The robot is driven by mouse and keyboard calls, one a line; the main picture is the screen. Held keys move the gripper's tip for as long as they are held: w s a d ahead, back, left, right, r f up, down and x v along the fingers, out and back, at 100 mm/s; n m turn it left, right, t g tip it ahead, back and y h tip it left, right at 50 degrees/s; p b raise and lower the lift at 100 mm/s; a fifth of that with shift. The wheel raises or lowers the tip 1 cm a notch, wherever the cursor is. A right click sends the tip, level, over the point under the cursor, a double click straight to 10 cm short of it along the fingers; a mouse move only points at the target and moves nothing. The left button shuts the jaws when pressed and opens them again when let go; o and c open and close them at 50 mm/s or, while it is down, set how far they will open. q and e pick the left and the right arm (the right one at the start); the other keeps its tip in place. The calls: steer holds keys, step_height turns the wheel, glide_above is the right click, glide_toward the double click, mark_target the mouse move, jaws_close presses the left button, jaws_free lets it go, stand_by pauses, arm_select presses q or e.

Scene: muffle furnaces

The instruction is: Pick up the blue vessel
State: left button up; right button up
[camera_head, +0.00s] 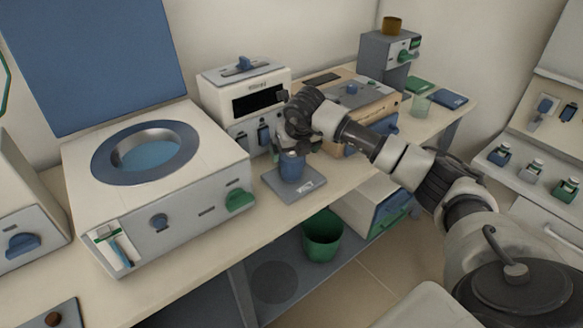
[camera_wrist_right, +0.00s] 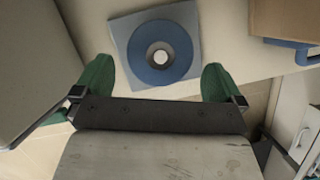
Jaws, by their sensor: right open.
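The blue vessel (camera_head: 292,168) stands upright on a small grey square plate (camera_head: 309,190) on the bench, in front of a white furnace. In the right wrist view the vessel (camera_wrist_right: 150,65) is seen from above as a blue round shape with a pale centre, on the plate (camera_wrist_right: 122,28). My right gripper (camera_head: 293,148) is just above the vessel and partly hides its top. In the wrist view its two green fingers (camera_wrist_right: 157,80) are wide apart, one towards each side of the vessel, with nothing between them gripped. My left gripper is not in view.
A large white unit with a round blue-rimmed opening (camera_head: 185,160) stands left on the bench. The white furnace (camera_head: 245,88) is behind the vessel, and a tan box (camera_head: 350,98) is to its right. A green bin (camera_head: 322,238) sits below the bench.

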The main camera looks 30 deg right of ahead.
mark_target(292, 154)
steer(key=x, duration=0.3)
steer(key=shift+w+f, duration=0.2)
steer(key=shift+f, duration=0.15)
steer(key=shift+w+d+f, duration=0.1)
steer(key=shift+w+f, duration=0.05)
steer(key=shift+f, duration=0.1)
steer(key=shift+c, duration=1.7)
steer(key=c, duration=0.7)
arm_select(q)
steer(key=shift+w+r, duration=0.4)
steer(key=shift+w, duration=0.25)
arm_select(e)
steer(key=shift+r, duration=0.15)
steer(key=shift+c, duration=0.6)
